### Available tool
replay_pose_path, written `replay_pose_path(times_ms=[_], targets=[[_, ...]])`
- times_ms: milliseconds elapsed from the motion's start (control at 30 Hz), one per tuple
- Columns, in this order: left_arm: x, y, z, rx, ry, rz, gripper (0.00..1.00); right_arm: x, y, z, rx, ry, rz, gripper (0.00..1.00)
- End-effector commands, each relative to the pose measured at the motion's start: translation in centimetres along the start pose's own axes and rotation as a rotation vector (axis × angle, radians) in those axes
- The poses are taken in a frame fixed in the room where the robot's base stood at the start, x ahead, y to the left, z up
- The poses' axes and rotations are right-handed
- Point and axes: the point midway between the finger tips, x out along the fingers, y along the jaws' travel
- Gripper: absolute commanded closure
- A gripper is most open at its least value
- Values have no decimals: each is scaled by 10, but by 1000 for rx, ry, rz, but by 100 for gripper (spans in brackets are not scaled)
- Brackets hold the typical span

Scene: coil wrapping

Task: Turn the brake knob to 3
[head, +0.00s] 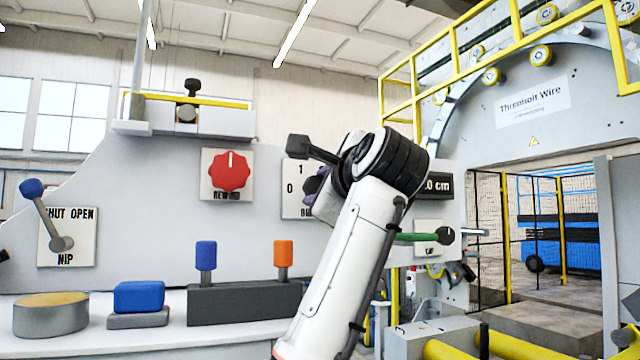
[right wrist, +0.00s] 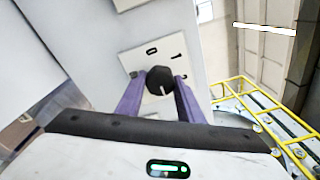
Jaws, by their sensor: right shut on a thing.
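The brake plate (head: 292,205) is a white panel on the grey machine wall, partly hidden behind my right arm in the head view. Its 0 and 1 are readable there. In the right wrist view the plate (right wrist: 142,58) shows tilted, with a round black knob (right wrist: 159,78) on it. My right gripper (head: 315,183) has purple fingers, which stand on both sides of the knob in the right wrist view and are shut on it. A pale mark shows on the knob's lower part; I cannot tell which number it points to. My left gripper is not in view.
Left of the brake plate is a red rewind knob (head: 230,172); further left is a blue-tipped nip lever (head: 45,212). Below, a shelf bears a blue button (head: 139,296) and blue and orange levers (head: 283,254). Right of my arm are a green-handled switch (head: 420,237) and yellow railings (head: 455,60).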

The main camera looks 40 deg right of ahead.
Motion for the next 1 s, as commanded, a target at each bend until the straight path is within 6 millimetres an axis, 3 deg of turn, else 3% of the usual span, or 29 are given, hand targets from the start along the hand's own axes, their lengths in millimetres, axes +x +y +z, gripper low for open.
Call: replay_pose_path(times_ms=[433, 467, 567, 867, 1000], targets=[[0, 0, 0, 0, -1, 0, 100, 0, 1, -2, 13, 4, 4, 88], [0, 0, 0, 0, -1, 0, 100, 0, 1, -2, 13, 4, 4, 63], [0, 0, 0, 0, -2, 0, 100, 0, 1, -2, 12, 3, 3, 48], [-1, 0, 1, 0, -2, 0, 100, 0, -1, 0, 10, 1, 1, 48], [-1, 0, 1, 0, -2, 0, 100, 0, -15, 7, 9, 0, -1, 48]])
